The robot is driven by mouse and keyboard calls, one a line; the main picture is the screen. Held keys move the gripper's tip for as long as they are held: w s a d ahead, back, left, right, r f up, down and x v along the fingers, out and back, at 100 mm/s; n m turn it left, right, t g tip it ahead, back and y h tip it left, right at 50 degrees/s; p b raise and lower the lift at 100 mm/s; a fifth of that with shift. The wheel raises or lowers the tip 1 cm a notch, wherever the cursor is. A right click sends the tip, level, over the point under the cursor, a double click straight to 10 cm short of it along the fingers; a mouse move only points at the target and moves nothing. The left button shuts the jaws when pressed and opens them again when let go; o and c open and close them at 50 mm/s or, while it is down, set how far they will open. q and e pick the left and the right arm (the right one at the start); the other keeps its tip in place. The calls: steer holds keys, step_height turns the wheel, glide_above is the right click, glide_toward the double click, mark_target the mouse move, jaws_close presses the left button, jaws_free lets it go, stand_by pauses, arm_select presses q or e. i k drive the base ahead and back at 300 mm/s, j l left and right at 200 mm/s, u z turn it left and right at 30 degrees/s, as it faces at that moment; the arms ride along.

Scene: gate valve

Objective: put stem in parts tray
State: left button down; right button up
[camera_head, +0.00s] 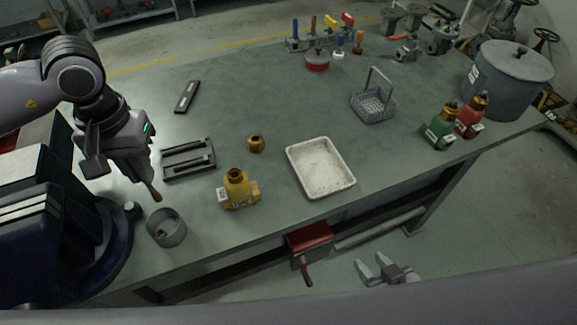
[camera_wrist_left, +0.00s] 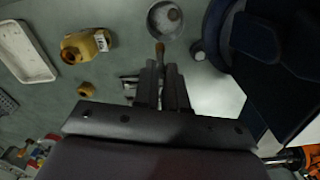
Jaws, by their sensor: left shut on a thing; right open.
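My left gripper (camera_head: 148,178) is shut on the stem (camera_head: 156,196), a thin brownish piece whose end sticks out below the fingers. In the left wrist view, the stem (camera_wrist_left: 160,50) shows beyond the shut fingers of the left gripper (camera_wrist_left: 160,72). It is held above the table, near the grey round cup (camera_head: 166,232). The parts tray (camera_head: 322,170), a white shallow rectangular tray, lies empty to the right; part of it (camera_wrist_left: 24,54) shows in the left wrist view. My right gripper (camera_head: 378,268) is open and empty, beyond the table's front edge.
The brass valve body (camera_head: 238,192) stands between the cup and the tray, with a brass nut (camera_head: 256,144) behind it. A dark slotted holder (camera_head: 190,172) lies beside the left gripper. A blue vise (camera_head: 95,250) fills the left corner. A wire basket (camera_head: 374,108) stands behind the tray.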

mark_target(331, 189)
steer(key=l, duration=0.65)
steer(key=i+l, duration=0.1)
steer(key=l, duration=0.4)
steer(key=i+l+u, duration=0.1)
steer(key=l, duration=0.35)
steer(key=i+l, duration=0.15)
steer(key=l, duration=0.35)
